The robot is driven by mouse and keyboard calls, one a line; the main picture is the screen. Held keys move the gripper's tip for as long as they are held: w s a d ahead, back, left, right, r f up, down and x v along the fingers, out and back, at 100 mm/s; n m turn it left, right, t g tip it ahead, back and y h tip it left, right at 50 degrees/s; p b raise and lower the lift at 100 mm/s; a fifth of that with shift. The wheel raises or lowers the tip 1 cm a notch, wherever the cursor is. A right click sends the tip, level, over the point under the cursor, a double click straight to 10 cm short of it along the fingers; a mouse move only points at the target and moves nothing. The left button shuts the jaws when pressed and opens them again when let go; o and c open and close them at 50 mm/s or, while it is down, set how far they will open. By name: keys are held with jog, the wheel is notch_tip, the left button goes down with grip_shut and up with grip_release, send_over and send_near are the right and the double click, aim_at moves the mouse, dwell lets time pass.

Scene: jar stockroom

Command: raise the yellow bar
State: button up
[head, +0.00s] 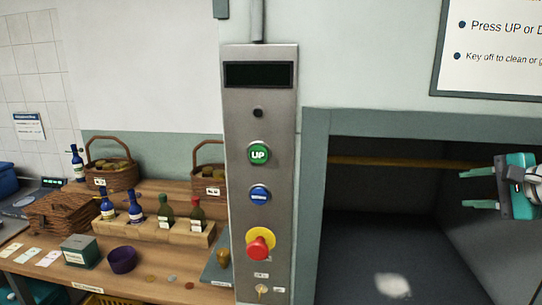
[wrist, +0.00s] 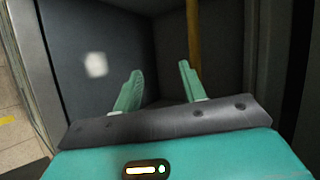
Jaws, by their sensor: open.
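The yellow bar (head: 400,162) runs level across the dark opening to the right of the control panel in the head view. In the wrist view the yellow bar (wrist: 194,40) shows as an upright strip beyond the right finger. My gripper (head: 480,189) is open and empty at the right of the opening, its fingers pointing left, in front of and below the bar in the picture. The steel control panel (head: 264,120) carries a green UP button (head: 258,154), a blue button (head: 260,195), a red knob on a yellow collar (head: 260,243) and a key switch (head: 262,290).
A grey-green frame (head: 312,200) borders the opening. A sign (head: 500,45) hangs above it. On the left, a wooden counter (head: 150,287) holds bottles, baskets (head: 110,178), a purple bowl (head: 122,260) and a green box (head: 80,250). The space in front of the panel looks clear.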

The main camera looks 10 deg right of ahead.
jog(key=s+a+f+n+g, duration=0.15)
jog(key=a+f+n, duration=0.3)
jog(key=a, duration=0.55)
jog(key=s+a+f+n+g, duration=0.1)
jog(key=a+f+n+g, duration=0.3)
jog(key=a, duration=0.7)
jog(key=s+a+f+n+g+h, duration=0.1)
jog(key=s+a+f+n+h, duration=0.1)
jog(key=s+a+f+n, duration=0.6)
notch_tip(320, 180, down, 4)
jog(key=a, duration=0.2)
jog(key=shift+s+a+r+n+h, duration=0.2)
jog(key=shift+s+a+n+h, duration=0.1)
jog(key=shift+a+n, duration=0.05)
jog(key=shift+a, duration=0.15)
